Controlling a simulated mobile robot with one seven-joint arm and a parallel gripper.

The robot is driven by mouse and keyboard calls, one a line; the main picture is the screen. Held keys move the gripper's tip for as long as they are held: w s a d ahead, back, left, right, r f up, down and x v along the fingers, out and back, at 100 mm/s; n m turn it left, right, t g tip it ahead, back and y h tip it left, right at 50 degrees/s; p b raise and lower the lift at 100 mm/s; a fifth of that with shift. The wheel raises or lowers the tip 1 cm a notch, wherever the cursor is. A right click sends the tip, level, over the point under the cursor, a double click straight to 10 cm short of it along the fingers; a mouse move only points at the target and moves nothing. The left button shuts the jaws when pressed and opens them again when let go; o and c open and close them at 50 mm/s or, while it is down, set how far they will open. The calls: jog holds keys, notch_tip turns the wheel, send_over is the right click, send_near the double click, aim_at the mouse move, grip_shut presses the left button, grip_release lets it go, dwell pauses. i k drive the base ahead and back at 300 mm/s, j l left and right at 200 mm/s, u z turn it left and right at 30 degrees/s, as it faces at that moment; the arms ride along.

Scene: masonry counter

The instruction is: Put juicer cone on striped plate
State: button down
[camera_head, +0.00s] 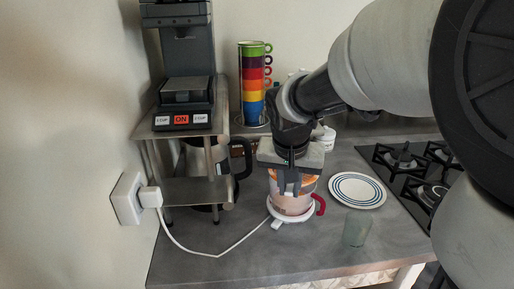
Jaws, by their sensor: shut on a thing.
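The striped plate (357,190), white with blue rings, lies flat on the grey counter right of centre and looks empty. A juicer (292,205) with a pinkish jug, a red handle and a white base stands left of the plate. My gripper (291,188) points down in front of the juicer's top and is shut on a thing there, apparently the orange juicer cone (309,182). The gripper hides most of the cone, so I cannot tell whether it still touches the jug.
A greenish glass (356,229) stands in front of the plate. A gas hob (408,165) lies to the right. A coffee machine on a metal stand (185,120) and a stack of coloured cups (252,85) stand behind left. A white cord (215,252) crosses the counter.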

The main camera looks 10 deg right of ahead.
aim_at(352, 196)
jog(key=l, duration=1.45)
